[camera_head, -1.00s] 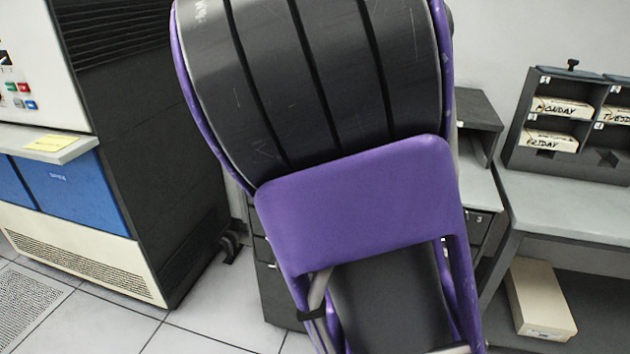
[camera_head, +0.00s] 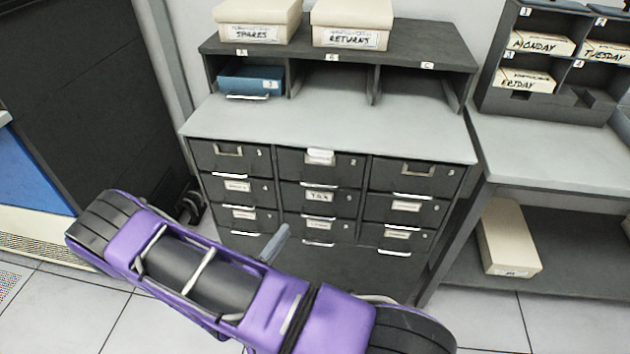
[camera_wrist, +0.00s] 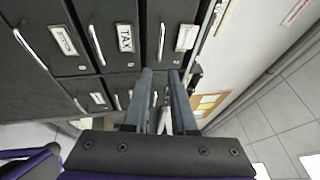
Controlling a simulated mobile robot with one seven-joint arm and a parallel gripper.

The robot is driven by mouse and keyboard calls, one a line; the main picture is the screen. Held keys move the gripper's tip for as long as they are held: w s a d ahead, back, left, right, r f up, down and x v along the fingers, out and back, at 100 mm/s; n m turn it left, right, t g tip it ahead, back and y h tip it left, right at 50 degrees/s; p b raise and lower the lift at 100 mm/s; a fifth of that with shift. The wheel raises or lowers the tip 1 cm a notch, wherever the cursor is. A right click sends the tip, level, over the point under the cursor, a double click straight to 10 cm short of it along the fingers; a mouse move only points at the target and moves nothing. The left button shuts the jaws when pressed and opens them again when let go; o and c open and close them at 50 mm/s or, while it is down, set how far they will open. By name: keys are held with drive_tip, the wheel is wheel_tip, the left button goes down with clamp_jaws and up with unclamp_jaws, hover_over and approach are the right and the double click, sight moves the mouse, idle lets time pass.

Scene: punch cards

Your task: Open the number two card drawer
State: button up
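The number two card drawer (camera_head: 335,172) is the middle drawer in the top row of a dark grey cabinet in the head view. It has a white label near its upper edge and a pale bar handle along the bottom, and its front looks flush with its neighbours, so it looks closed. My gripper (camera_head: 275,243) is in front of the cabinet's lower left part, below and left of drawer two. In the wrist view my gripper (camera_wrist: 161,72) has its two fingers apart with nothing seen between them. It faces drawer fronts, one labelled TAX (camera_wrist: 125,37).
Drawer one (camera_head: 229,158) and drawer three (camera_head: 415,175) flank drawer two. A grey countertop (camera_head: 330,125) lies above, with a shelf holding SPARES (camera_head: 257,20) and RETURNS (camera_head: 350,22) boxes. A grey desk (camera_head: 550,155) stands close on the right. Floor is clear at lower left.

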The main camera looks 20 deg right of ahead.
sight(318, 185)
drive_tip(key=x, duration=1.7)
drive_tip(key=shift+r, duration=0.1)
drive_tip(key=shift+c, duration=0.3)
clamp_jaws()
idle(0.5)
